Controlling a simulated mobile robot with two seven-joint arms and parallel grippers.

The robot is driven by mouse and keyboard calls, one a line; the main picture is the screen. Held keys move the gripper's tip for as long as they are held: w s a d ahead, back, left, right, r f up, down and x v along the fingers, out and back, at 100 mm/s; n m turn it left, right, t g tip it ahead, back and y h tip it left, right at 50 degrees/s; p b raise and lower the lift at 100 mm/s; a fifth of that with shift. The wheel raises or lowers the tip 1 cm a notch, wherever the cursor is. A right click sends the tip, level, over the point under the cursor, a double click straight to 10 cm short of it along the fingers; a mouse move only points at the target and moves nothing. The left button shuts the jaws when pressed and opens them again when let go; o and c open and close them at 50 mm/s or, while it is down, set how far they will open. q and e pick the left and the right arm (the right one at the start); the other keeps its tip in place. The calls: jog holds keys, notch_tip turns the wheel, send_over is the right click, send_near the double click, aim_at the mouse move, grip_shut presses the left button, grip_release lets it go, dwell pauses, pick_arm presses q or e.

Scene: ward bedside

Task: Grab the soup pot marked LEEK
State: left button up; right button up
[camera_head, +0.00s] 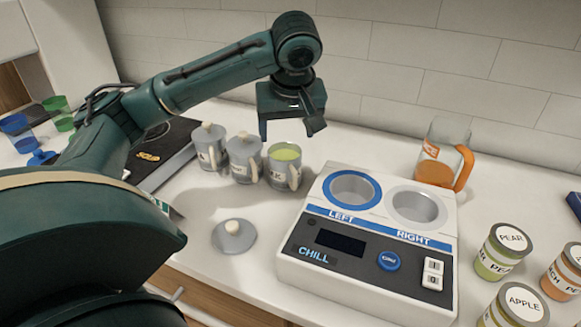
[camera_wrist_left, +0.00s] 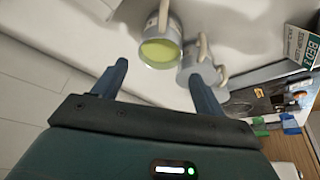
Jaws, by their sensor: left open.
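Three grey pots with pale handles stand in a row by the wall in the head view. The right one (camera_head: 278,172) is open, with green soup inside; its label is partly hidden by its handle and only a K-like end shows. The middle pot (camera_head: 243,163) and left pot (camera_head: 208,150) have lids on; I cannot read their labels fully. My left gripper (camera_head: 290,130) is open and empty, above and just behind the open pot. In the left wrist view, the open pot (camera_wrist_left: 160,52) shows beyond the gap between the fingertips (camera_wrist_left: 158,72), with a lidded pot (camera_wrist_left: 203,70) beside it.
A loose grey lid (camera_head: 234,238) lies on the counter in front. A white chiller (camera_head: 330,270) with two wells, LEFT and RIGHT, stands right of the pots. An orange-handled jug (camera_head: 440,150) and jars marked PEAR (camera_head: 497,255) and APPLE (camera_head: 515,305) are further right.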

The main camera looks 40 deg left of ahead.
aim_at(285, 153)
pick_arm(q)
jog(key=x, duration=1)
jog(key=shift+s+b, duration=0.2)
jog(key=shift+b, duration=0.1)
jog(key=shift+d, duration=0.1)
jog(key=c, duration=0.9)
jog(key=shift+o, duration=0.2)
jog(key=shift+r, duration=0.15)
